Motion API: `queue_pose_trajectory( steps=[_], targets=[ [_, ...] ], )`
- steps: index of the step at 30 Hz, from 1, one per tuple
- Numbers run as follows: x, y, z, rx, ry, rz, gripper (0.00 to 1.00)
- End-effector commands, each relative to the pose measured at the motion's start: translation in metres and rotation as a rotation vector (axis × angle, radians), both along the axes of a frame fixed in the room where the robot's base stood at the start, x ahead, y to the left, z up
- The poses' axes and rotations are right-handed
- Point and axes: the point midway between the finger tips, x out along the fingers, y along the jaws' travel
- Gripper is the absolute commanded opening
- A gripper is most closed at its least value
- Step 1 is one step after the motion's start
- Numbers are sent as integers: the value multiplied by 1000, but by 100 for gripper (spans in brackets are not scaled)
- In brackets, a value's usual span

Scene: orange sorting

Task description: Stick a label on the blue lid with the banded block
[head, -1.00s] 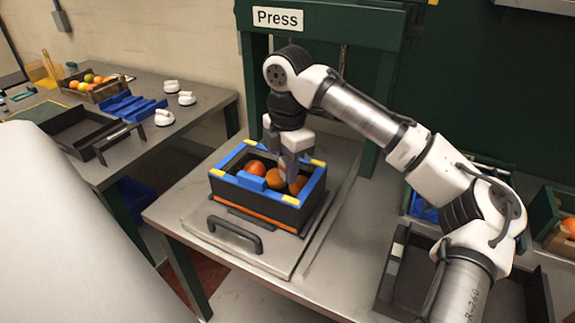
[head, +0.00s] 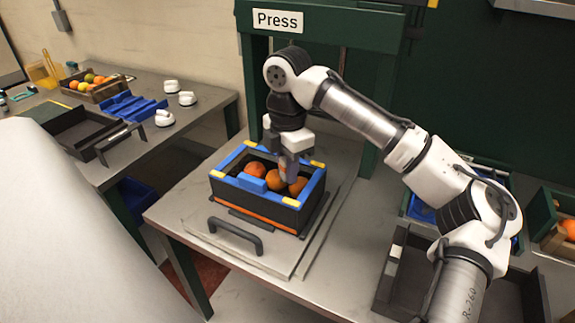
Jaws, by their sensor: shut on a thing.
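The black crate (head: 252,208) stands on the press plate, with the blue lid (head: 228,160) as an open frame with yellow corners around its top. Several oranges (head: 256,168) show through the opening. My gripper (head: 289,178) points down over the right back part of the opening, close above the oranges. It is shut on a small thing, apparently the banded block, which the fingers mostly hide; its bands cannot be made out. Whether it touches the lid or an orange cannot be told. I see no label clearly.
The press frame (head: 256,90) stands behind the crate, and a dark handle (head: 236,234) is in front. An empty dark tray (head: 393,280) lies at right, beneath my arm. The left table holds blue racks (head: 128,107), a fruit crate (head: 96,92) and white knobs (head: 164,118).

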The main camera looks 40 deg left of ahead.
Motion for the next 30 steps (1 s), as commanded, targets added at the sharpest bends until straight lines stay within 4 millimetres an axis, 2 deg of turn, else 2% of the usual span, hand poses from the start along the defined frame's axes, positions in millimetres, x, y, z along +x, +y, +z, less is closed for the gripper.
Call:
queue_pose_trajectory(
  steps=[1,3,21,30],
  targets=[
    [0,0,9,1,1,1,0],
    [0,0,15,1,0,0,0],
    [0,0,62,3,-1,0,0],
    [0,0,64,3,-2,-1,0]
  ],
)
